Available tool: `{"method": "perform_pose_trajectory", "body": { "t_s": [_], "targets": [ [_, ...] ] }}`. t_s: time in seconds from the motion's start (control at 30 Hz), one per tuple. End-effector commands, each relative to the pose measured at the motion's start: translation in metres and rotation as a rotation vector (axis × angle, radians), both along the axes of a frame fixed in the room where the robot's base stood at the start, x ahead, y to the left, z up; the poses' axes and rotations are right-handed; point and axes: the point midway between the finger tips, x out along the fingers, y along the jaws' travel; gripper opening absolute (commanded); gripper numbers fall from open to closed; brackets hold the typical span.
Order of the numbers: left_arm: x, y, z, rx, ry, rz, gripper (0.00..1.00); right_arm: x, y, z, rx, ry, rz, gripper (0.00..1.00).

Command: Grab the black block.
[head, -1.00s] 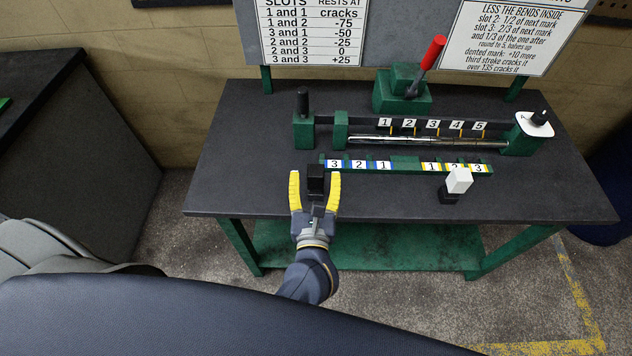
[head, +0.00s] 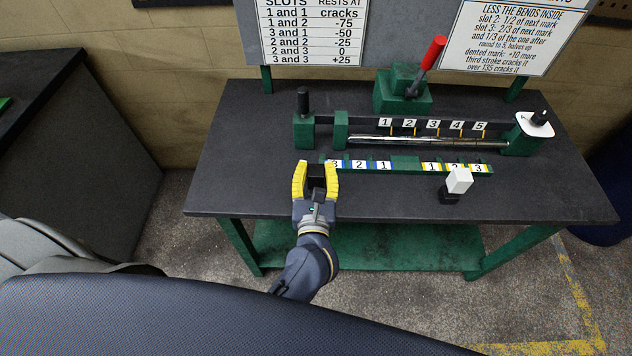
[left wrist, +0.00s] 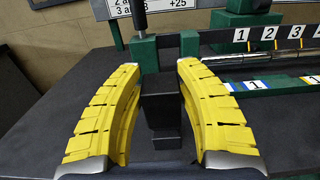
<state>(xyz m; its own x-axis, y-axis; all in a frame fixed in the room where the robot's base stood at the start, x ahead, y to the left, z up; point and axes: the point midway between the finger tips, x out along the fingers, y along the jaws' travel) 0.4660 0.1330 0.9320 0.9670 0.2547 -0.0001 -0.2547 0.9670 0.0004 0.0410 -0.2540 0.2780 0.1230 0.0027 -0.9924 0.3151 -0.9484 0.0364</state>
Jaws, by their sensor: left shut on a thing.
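The black block (head: 316,172) is at the front left of the dark bench top, just in front of the left end of the numbered strip. My left gripper (head: 316,165), with yellow finger pads, is shut on it, one finger on each side. In the left wrist view the block (left wrist: 161,100) stands upright between the two yellow fingers. The pads hide part of its sides, and I cannot tell whether its base touches the bench. My right gripper is not in view.
A green numbered strip (head: 405,165) lies just behind the block. Behind that is a green fixture with a shiny rod (head: 430,140) and a red-handled lever (head: 433,52). A white block (head: 459,180) on a black base stands to the right. The front middle of the bench is clear.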

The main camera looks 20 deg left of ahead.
Motion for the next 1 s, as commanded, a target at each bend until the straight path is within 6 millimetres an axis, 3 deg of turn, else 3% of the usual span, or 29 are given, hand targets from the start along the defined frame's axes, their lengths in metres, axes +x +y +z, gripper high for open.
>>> {"method": "perform_pose_trajectory", "body": {
  "t_s": [0.17,0.57,0.77,1.0],
  "targets": [
    [0.000,0.000,0.000,0.000,0.000,0.001,0.00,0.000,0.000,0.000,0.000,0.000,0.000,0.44],
    [0.000,0.000,0.004,0.000,-0.005,0.001,0.00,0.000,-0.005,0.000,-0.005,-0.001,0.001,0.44],
    [0.001,0.000,0.024,-0.002,-0.009,0.001,0.00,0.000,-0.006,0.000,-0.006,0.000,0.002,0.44],
    [0.001,0.000,0.061,-0.004,-0.009,0.000,0.00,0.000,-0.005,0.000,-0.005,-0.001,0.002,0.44]
  ]
}}
